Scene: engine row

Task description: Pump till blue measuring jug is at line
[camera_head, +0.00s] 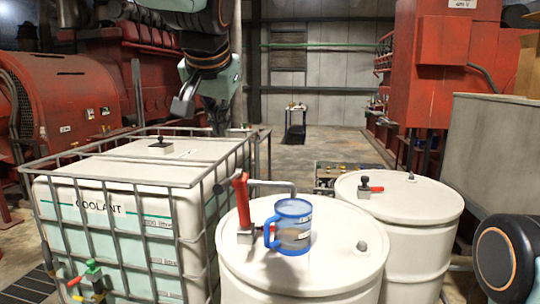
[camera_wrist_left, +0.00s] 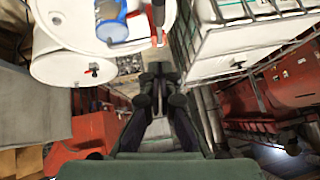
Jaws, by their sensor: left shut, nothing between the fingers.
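The blue measuring jug (camera_head: 292,232) is see-through with a blue rim, base and handle. It stands upright on the near white drum (camera_head: 300,278), below the pump's grey spout (camera_head: 270,184). The liquid level in it is not clear. My left gripper (camera_head: 217,130) is shut and empty above the coolant tank's back right corner, behind and apart from the pump. The left wrist view shows its fingers (camera_wrist_left: 157,70), the jug (camera_wrist_left: 112,22) and the red handle (camera_wrist_left: 157,38). My right gripper is out of view.
The caged white coolant tank (camera_head: 120,210) stands left of the drum. A second white drum (camera_head: 400,200) with a small red-levered valve (camera_head: 369,189) stands close on the right. Red engines (camera_head: 70,95) line the left. The aisle floor (camera_head: 320,150) behind is open.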

